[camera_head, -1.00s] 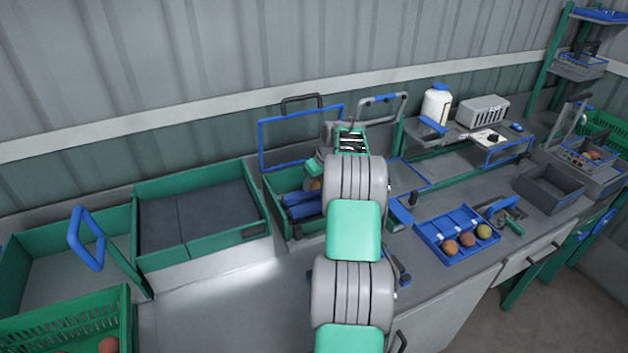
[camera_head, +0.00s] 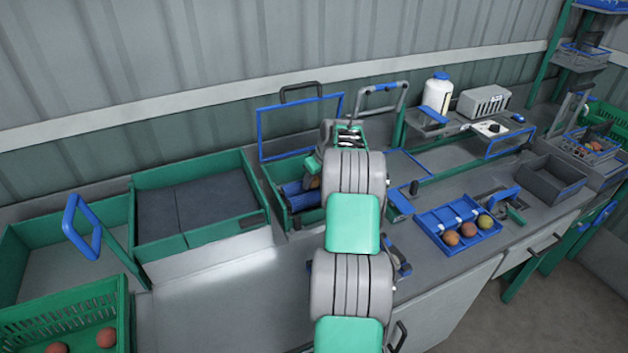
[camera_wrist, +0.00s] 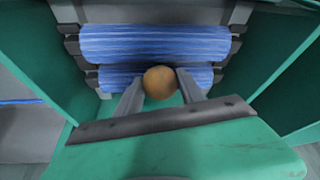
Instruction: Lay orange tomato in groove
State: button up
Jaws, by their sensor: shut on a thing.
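The orange tomato (camera_wrist: 159,82) is held between the two fingers of my gripper (camera_wrist: 160,88) in the wrist view. It is in front of the lower of two blue ribbed rollers (camera_wrist: 155,44), which lie across a green-walled bin. A dark groove (camera_wrist: 150,65) runs between the rollers, just beyond the tomato. I cannot tell whether the tomato touches a roller. In the head view the blue rollers (camera_head: 300,196) show inside the green bin (camera_head: 270,187); my arm hides most of my gripper and the tomato.
A blue-framed panel (camera_head: 260,138) stands behind the roller bin. A green bin with dark mats (camera_head: 158,255) is to its left. A blue tray (camera_head: 430,235) with several tomatoes lies to the right, near an empty grey tray (camera_head: 575,190). A green crate (camera_head: 122,300) holds tomatoes at lower left.

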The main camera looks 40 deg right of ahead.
jog(key=shift+f+b, duration=0.3)
jog(key=o, duration=1)
jog(key=c, duration=0.3)
jog(key=shift+r+p, duration=1.8)
jog(key=shift+r, duration=1.7)
